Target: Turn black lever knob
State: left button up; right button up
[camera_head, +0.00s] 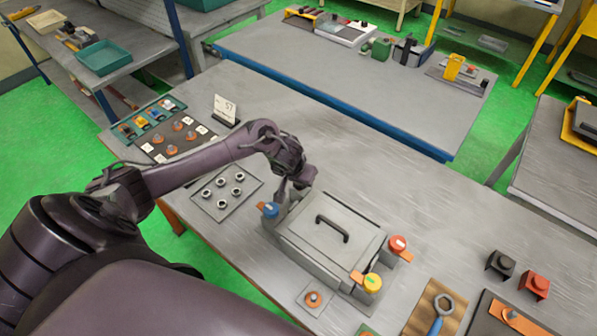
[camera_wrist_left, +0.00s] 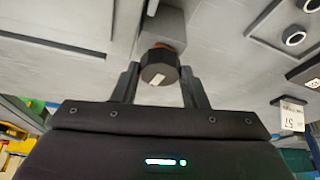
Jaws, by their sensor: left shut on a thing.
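The black lever knob (camera_wrist_left: 160,66) shows in the left wrist view, with a pale mark on its face and a bit of orange behind it. It sits at the end of a grey block on the grey box. My left gripper (camera_wrist_left: 161,84) is shut on the knob, with a finger on either side. In the head view my left gripper (camera_head: 293,188) is at the far left corner of the grey lidded box (camera_head: 322,240), and the knob is hidden by it. My right gripper is in neither view.
The box has a black lid handle (camera_head: 332,228) and blue (camera_head: 271,209), red (camera_head: 398,243) and yellow (camera_head: 372,283) knobs at its other corners. A plate of metal rings (camera_head: 224,191) lies left of it. A black block (camera_head: 500,263) and red block (camera_head: 535,285) stand right.

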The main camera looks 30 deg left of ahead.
pick_arm(q)
jog(key=n, duration=0.2)
jog(key=n+y, duration=0.1)
jog(key=n+g+y, duration=0.1)
jog(key=n, duration=0.1)
jog(key=shift+s+d+f+n, duration=0.1)
jog(key=shift+d+f+n, duration=0.15)
jog(key=shift+d+n, duration=0.1)
jog(key=n+g+y, duration=0.1)
jog(key=n, duration=0.3)
jog(key=n+g, duration=0.1)
jog(key=n, duration=0.1)
jog(key=n+g, duration=0.1)
jog(key=n, duration=0.2)
jog(key=shift+y, duration=0.3)
jog(key=n, duration=0.1)
jog(key=n+g, duration=0.1)
jog(key=n, duration=0.2)
jog(key=shift+w+f+g, duration=0.1)
jog(key=shift+w+g, duration=0.15)
jog(key=shift+g, duration=0.15)
jog(key=shift+n, duration=0.25)
jog(key=o, duration=0.6)
jog(key=shift+c, duration=0.2)
jog(key=o, duration=0.4)
jog(key=shift+w+a, duration=0.1)
jog(key=shift+w, duration=0.1)
